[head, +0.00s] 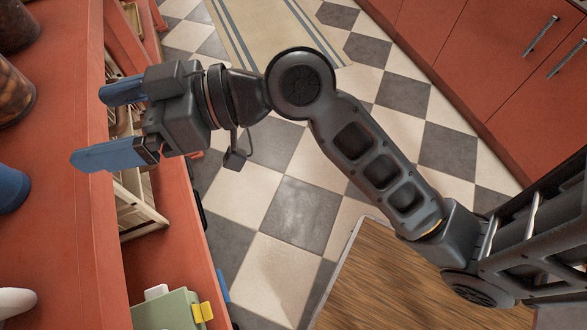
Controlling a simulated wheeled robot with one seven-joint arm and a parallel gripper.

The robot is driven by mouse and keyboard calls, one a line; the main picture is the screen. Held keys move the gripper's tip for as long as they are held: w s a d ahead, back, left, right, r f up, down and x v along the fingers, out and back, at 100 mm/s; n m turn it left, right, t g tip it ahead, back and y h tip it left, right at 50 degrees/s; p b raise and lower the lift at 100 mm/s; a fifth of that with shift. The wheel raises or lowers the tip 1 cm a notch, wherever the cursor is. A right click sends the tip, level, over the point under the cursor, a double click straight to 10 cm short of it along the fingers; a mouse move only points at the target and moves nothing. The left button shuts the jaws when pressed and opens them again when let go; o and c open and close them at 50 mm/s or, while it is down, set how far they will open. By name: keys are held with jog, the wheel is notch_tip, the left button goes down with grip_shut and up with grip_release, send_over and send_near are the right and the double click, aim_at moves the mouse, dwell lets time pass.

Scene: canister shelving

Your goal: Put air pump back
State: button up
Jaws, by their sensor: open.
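My gripper (90,126) is at the upper left in the head view, pointing left. Its two blue fingers are spread apart with nothing between them. The fingertips overlap the red counter or shelf top (60,235) in the picture; I cannot tell how high above it they are. I cannot pick out an air pump for certain. A blue rounded object (10,187) and a white rounded object (14,302) stand at the left edge, both cut off by the frame.
Brown jars (12,95) stand at the upper left. A wooden rack (138,200) sits below the red edge. A green box with a yellow clip (168,312) is at the bottom. A wooden surface (385,280) is at lower right, red cabinets (470,60) upper right.

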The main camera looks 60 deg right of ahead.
jog(key=s+d+f+m+t+h, duration=0.1)
jog(key=s+d+f+m+h, duration=0.5)
jog(key=s+d+f+h, duration=0.45)
jog(key=s, duration=1.8)
jog(key=shift+s+a+r+t, duration=0.15)
jog(key=shift+a+t, duration=0.05)
jog(key=shift+t, duration=0.1)
jog(key=shift+r, duration=0.15)
notch_tip(320, 180, up, 3)
jog(key=p, duration=0.3)
